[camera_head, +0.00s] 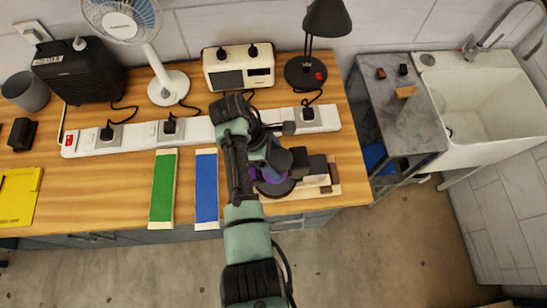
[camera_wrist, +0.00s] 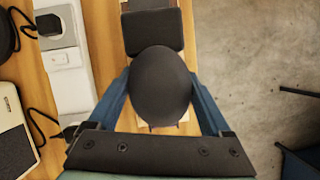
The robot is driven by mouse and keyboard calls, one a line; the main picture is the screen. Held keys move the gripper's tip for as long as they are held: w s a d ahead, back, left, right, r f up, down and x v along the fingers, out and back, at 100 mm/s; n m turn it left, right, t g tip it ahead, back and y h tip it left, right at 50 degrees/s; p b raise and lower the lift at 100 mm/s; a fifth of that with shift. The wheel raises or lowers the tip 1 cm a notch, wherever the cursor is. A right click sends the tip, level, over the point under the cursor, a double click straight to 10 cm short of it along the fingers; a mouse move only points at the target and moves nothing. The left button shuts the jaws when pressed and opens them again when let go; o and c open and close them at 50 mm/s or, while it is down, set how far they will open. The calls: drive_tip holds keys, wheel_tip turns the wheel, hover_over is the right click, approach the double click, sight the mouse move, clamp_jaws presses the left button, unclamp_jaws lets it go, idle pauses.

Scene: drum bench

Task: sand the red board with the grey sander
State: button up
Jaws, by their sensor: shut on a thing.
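My gripper (camera_head: 277,168) is shut on the dark grey sander (camera_head: 317,165) at the right part of the bench. In the wrist view, the sander's rounded knob (camera_wrist: 160,88) sits between my two blue-grey fingers, with its blocky body beyond. The sander is over a pale-edged board (camera_head: 334,173) near the bench's front right corner. Most of that board is hidden by the sander and my arm; little of its red face shows. I cannot tell whether the sander touches it.
A green board (camera_head: 163,188) and a blue board (camera_head: 206,186) lie to the left. Behind them runs a white power strip (camera_head: 190,131) with plugs and cords. A fan (camera_head: 168,87), a white radio-like box (camera_head: 238,68) and a black lamp (camera_head: 305,71) stand behind. The bench ends at the right.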

sight(293, 158)
drive_tip(key=shift+d, duration=0.2)
drive_tip(key=shift+d+p, duration=0.55)
drive_tip(key=shift+d, duration=1.45)
drive_tip(key=shift+d, duration=0.1)
drive_tip(key=shift+w+d+r+p, duration=0.15)
drive_tip(key=shift+d+p, duration=0.1)
drive_tip(key=shift+d, duration=0.6)
drive_tip(key=shift+w+d+r+p, duration=0.1)
drive_tip(key=shift+d+p, duration=0.1)
drive_tip(key=shift+d, duration=0.6)
drive_tip(key=shift+d, duration=0.25)
drive_tip(key=shift+d+f, duration=0.15)
drive_tip(key=shift+d, duration=0.65)
drive_tip(key=shift+d+f, duration=0.1)
drive_tip(key=shift+d, duration=0.65)
